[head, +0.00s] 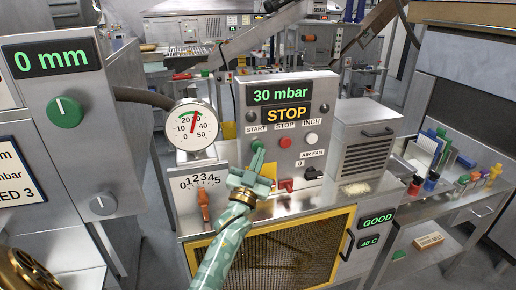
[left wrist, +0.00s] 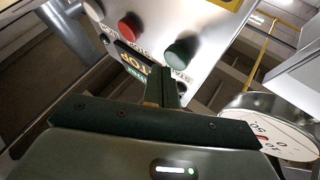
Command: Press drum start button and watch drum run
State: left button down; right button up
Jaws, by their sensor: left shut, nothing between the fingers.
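The drum control panel (head: 321,92) reads "30 mbar" and "STOP". Its green START button (head: 257,144) is partly hidden behind my left gripper (head: 257,153), which is shut and empty with its tips pointing up at the button. Beside it are a red STOP button (head: 285,141) and a white INCH button (head: 312,139). In the left wrist view the green button (left wrist: 181,51) shows just beyond and to the right of my fingertips (left wrist: 160,72); contact cannot be told. The drum guard, a yellow-framed mesh (head: 323,235), is closed, its inside dim. My right gripper is out of view.
A pressure dial (head: 195,128) stands left of the panel, above a 0–5 scale with an orange lever (head: 204,205). A red switch (head: 286,185) and a black AIR FAN knob (head: 314,173) sit close below the buttons. A display (head: 377,220) reads "GOOD".

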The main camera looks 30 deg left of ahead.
pick_arm(q)
jog(key=shift+w+a, duration=0.2)
jog(key=shift+a, duration=0.05)
jog(key=shift+w+a, duration=0.3)
jog(key=shift+a, duration=0.05)
dwell(0.8)
jog(key=shift+s+d, duration=0.65)
jog(key=shift+d, duration=0.05)
jog(key=shift+p, duration=0.3)
jog(key=s+d+p, duration=0.1)
jog(key=s+d, duration=0.2)
jog(key=shift+s+d+p, duration=0.1)
jog(key=shift+d+p, duration=0.25)
jog(key=shift+d, duration=0.05)
dwell(0.7)
